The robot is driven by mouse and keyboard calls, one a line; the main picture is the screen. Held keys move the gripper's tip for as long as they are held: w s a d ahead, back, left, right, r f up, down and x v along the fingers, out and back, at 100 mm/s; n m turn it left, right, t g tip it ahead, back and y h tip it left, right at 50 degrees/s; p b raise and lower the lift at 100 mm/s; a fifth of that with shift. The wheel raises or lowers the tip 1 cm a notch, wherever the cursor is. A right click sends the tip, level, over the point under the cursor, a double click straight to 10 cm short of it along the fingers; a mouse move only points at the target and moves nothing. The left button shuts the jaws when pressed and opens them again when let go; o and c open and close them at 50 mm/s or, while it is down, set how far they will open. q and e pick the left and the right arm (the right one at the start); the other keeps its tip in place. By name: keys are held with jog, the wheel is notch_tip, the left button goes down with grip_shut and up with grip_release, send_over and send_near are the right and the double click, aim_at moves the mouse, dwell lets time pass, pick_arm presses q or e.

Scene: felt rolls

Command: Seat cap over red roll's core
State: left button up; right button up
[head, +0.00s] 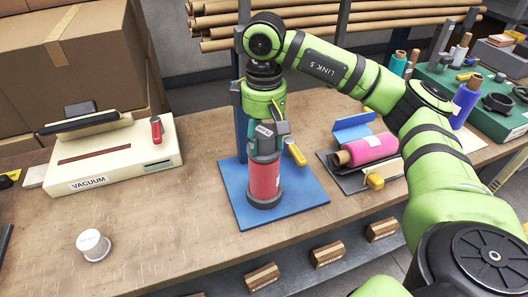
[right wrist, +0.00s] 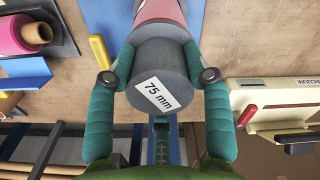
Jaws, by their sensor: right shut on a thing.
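The red roll (head: 265,180) stands upright on a blue base plate (head: 305,190), with a dark ring around its foot. A grey cap (head: 264,146) is at the roll's top end. In the right wrist view the cap (right wrist: 150,65) carries a white "75 mm" label, and part of the roll (right wrist: 158,9) shows beyond it. My right gripper (head: 266,131) is above the roll, its two green fingers shut on the cap from both sides. The cap hides the roll's core, so I cannot tell how deep it sits. My left gripper is not in view.
A blue post (head: 241,125) rises behind the roll. A vacuum sealer (head: 115,160) and a white cylindrical piece (head: 93,244) are at the left. A pink roll (head: 368,149) lies at the right, near a yellow-handled tool (head: 297,154). The front left tabletop is mostly clear.

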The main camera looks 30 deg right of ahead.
aim_at(264, 131)
jog(key=shift+f+b, duration=0.3)
jog(key=shift+f, duration=0.05)
dwell(0.4)
jog(key=o, duration=1.4)
jog(key=shift+r, duration=0.25)
notch_tip(264, 131, up, 12)
jog(key=shift+f, duration=0.25)
